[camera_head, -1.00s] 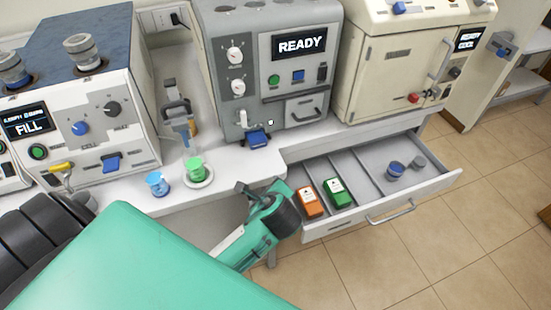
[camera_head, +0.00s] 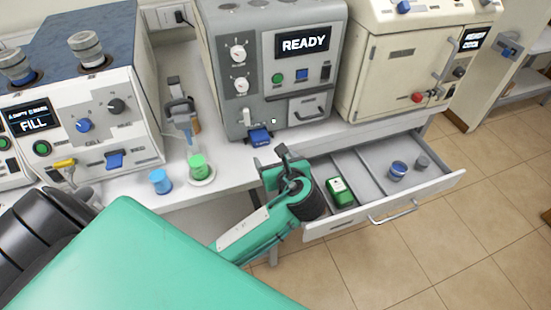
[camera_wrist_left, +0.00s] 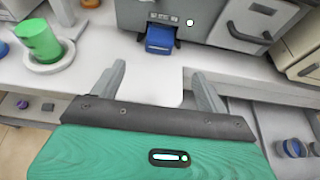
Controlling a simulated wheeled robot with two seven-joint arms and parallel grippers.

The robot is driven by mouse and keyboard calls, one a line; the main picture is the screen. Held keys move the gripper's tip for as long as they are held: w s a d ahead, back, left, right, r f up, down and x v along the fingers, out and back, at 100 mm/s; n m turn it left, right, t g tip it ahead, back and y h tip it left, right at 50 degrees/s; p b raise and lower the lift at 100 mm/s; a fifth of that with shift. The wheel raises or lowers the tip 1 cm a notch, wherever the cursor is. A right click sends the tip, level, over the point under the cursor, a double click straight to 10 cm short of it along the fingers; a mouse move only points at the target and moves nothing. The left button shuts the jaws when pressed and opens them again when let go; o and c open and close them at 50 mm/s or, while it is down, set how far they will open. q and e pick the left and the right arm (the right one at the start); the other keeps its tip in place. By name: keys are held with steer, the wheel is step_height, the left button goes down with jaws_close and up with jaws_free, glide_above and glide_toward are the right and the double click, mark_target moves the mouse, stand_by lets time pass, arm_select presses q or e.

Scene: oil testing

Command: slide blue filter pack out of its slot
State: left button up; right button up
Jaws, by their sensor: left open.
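The blue filter pack (camera_head: 259,137) sticks out of the slot low on the front of the grey machine (camera_head: 228,72) marked READY. It also shows in the left wrist view (camera_wrist_left: 160,38), straight ahead of the fingers. My left gripper (camera_head: 270,163) is just in front of and below the pack, apart from it. In the left wrist view its two fingers (camera_wrist_left: 157,88) are spread wide with nothing between them. My right gripper is not seen.
The drawer (camera_head: 437,184) below is open, with a green pack (camera_head: 340,191) and a blue-lidded jar (camera_head: 398,170) in it. A blue cup (camera_head: 160,181) and a green cup (camera_head: 197,166) stand on the counter to the left. The cream cabinet (camera_head: 390,85) is at right.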

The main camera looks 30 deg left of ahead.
mark_target(262, 140)
arm_select(q)
steer(key=p+x, duration=0.1)
steer(key=x, duration=1.3)
steer(key=shift+d+f+p, duration=0.1)
steer(key=shift+p, duration=0.2)
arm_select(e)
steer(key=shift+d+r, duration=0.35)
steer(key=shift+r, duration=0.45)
arm_select(q)
steer(key=c, duration=1.2)
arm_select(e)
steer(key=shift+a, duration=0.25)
